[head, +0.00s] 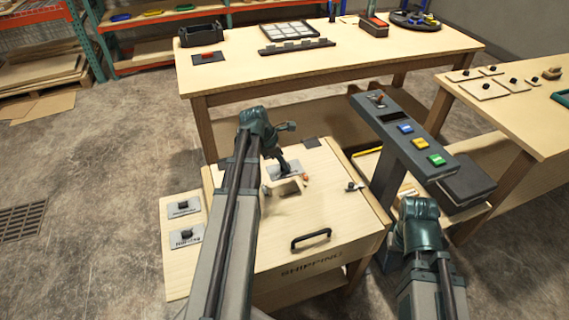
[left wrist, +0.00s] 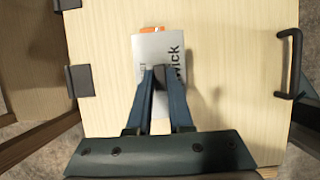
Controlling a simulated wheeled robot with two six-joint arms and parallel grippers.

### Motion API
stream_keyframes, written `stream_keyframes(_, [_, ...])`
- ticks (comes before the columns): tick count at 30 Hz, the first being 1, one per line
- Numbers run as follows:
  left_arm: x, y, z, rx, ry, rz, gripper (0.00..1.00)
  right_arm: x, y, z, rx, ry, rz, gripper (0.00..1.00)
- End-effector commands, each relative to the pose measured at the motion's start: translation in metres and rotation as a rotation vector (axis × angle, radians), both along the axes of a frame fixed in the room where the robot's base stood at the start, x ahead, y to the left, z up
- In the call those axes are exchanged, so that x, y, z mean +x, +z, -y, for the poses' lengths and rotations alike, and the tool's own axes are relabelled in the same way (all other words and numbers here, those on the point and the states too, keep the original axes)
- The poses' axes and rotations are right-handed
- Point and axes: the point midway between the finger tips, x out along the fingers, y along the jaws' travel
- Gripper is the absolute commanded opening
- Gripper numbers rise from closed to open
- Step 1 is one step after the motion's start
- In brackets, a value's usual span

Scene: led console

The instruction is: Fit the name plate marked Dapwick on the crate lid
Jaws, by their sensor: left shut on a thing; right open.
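My left gripper (head: 285,160) is shut on the grey name plate (head: 278,171) over the hinge side of the wooden crate lid (head: 325,213). In the left wrist view the plate (left wrist: 149,50) shows dark letters ending in "wick", turned sideways; the fingers (left wrist: 160,72) cover the rest. A small orange thing (left wrist: 152,29) shows at the plate's far edge. I cannot tell whether the plate touches the lid. My right wrist (head: 420,228) is at the lower right, away from the plate; its fingers are hidden.
The lid has a black handle (head: 311,238) at its front. Two knobbed plates, an upper (head: 183,206) and a lower (head: 187,235), lie on a side board. A console (head: 412,139) with coloured buttons stands right of the crate. A long workbench (head: 235,82) stands behind.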

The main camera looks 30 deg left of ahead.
Motion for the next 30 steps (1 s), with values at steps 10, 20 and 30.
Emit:
stream_keyframes(10, [0.0, -0.043, 0.0, 0.0, 0.0, 0.0, 0.0, 0.0, -0.043, 0.0, 0.0, 0.001, 0.0, 0.46])
stream_keyframes(20, [0.0, -0.053, 0.0, 0.0, 0.0, 0.0, 0.0, 0.0, -0.053, 0.0, 0.0, 0.001, 0.0, 0.46])
stream_keyframes(30, [0.0, -0.053, 0.0, 0.0, 0.0, 0.0, 0.0, 0.0, -0.053, 0.0, 0.0, 0.001, 0.0, 0.46])
